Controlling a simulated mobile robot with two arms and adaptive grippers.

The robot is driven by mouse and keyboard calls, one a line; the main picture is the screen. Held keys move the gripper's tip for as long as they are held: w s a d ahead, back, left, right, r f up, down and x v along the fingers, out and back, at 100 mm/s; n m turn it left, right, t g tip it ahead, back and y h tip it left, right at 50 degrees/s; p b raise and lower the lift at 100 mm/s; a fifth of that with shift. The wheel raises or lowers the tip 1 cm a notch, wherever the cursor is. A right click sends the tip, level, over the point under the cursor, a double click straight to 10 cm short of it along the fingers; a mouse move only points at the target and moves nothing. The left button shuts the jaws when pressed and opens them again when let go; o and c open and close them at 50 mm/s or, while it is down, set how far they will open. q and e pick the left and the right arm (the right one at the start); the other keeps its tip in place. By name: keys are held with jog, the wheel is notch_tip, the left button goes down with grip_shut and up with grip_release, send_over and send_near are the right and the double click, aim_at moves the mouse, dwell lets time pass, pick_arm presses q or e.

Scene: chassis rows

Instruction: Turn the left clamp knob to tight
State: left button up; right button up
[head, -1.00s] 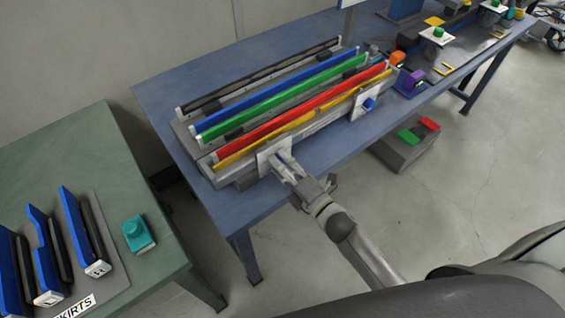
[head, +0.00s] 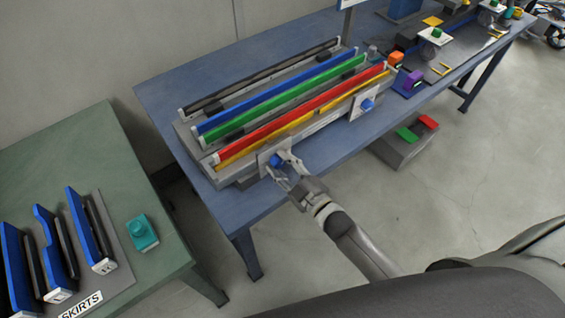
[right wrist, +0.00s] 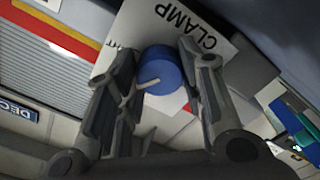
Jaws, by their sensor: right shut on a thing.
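The left clamp knob (head: 276,160) is blue and sits on a white plate (head: 264,158) at the near left end of the chassis fixture. In the right wrist view the knob (right wrist: 160,68) shows a pale pointer line towards the lower left, and its plate (right wrist: 196,28) reads "CLAMP". The plate's other markings are mostly hidden. My right gripper (head: 281,169) is shut on the knob, with one finger on each side in the right wrist view (right wrist: 159,82). My left gripper is not in view.
A second blue knob (head: 367,104) is on a plate to the right along the fixture. Coloured strips (head: 290,100) lie behind it. A green table (head: 110,150) with blue parts stands at left. A grey box (head: 404,152) is on the floor.

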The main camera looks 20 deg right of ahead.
jog(key=m+p, duration=0.1)
jog(key=m, duration=0.4)
jog(key=shift+m, duration=0.3)
jog(key=m, duration=0.5)
jog(key=shift+f, duration=0.1)
jog(key=shift+s, duration=0.1)
jog(key=o, duration=1)
jog(key=shift+o, duration=0.2)
jog(key=v, duration=1.2)
